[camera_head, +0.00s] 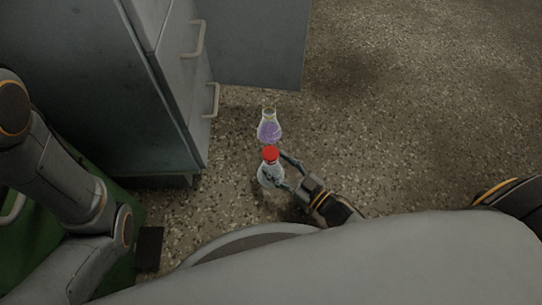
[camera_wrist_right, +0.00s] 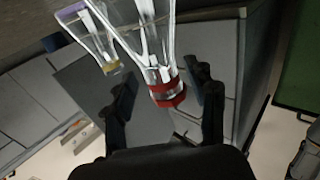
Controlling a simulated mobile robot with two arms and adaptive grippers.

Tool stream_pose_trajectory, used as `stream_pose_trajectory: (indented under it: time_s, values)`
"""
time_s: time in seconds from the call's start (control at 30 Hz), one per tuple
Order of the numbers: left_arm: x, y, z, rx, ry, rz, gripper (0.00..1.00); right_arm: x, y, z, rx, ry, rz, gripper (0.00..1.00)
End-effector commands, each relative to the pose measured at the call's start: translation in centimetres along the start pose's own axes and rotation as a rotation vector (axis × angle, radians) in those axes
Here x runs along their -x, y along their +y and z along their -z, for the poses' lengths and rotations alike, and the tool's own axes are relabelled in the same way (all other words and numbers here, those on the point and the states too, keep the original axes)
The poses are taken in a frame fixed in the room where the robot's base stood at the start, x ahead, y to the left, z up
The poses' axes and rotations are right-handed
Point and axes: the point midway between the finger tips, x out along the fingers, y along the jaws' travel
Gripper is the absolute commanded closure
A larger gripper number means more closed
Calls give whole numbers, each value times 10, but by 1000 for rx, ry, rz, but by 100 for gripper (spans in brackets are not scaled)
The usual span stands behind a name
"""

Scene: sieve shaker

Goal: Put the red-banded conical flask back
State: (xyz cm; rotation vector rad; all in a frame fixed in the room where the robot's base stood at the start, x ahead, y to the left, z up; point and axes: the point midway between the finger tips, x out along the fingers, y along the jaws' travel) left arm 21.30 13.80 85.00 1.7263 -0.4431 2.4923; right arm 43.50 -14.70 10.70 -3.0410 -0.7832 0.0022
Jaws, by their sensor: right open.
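The red-banded conical flask (camera_head: 270,175) is clear glass with a red band at its neck. In the head view it appears upright over the speckled surface. In the right wrist view it hangs upside down in the picture, its red band (camera_wrist_right: 167,93) between the two fingers and its base cut off at the top. My right gripper (camera_head: 281,170) is open, with a finger on either side of the flask; whether either finger touches it is unclear. My left arm shows at the left of the head view, but its gripper is out of view.
A conical flask with purple liquid (camera_head: 268,128) and a yellowish neck band (camera_wrist_right: 112,66) stands just behind the red-banded one, close to it. A grey cabinet (camera_head: 125,95) with handles stands to the left. The speckled surface (camera_head: 420,110) to the right is clear.

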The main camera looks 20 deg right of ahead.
Motion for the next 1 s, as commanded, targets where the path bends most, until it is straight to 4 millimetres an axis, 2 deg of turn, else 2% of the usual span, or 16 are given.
stream_pose_trajectory:
  time_s: [0.03,0.2,0.33,0.5,0.83,0.93,1.0]
  values:
    - [-11,-2,-4,0,0,0,0,14,0,4,-1,-7,0,43]
    - [-25,-5,-9,0,0,0,0,51,0,3,1,-6,0,43]
    - [-32,-7,-11,-1,1,0,0,72,0,2,1,-4,0,43]
    - [-34,-8,-12,0,-1,1,0,87,0,1,1,-2,1,43]
    - [-30,-8,-15,1,-15,5,0,85,1,3,3,8,0,43]
    - [-30,-8,-16,1,-15,5,0,66,3,21,14,53,-2,43]
    - [-30,-8,-16,1,-15,5,0,40,6,48,29,116,-4,43]
